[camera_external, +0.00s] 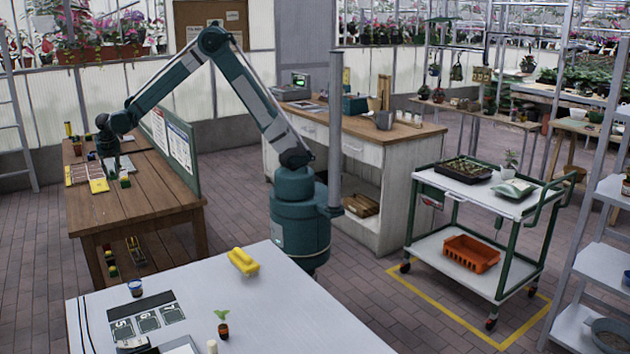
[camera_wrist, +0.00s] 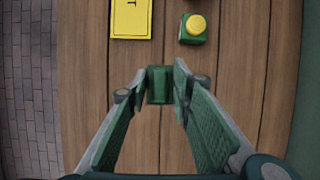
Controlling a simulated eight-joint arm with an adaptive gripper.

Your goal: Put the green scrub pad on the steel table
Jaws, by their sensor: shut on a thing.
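My gripper (camera_wrist: 160,95) is shut on a small dark green block, which I take to be the green scrub pad (camera_wrist: 159,85). It sits between the two fingertips over the wooden table (camera_wrist: 83,95). I cannot tell whether the pad still touches the wood. In the external view my gripper (camera_external: 110,160) is low over the wooden table at the left, and the pad is too small to make out clearly. A pale grey table, which looks like the steel table (camera_external: 270,315), stands in the foreground.
A yellow card (camera_wrist: 131,18) and a green block with a yellow knob (camera_wrist: 194,28) lie close beyond my gripper. A green board (camera_external: 172,145) stands along the wooden table's right edge. The steel table holds a yellow object (camera_external: 243,262) and a seedling pot (camera_external: 223,330); its right part is clear.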

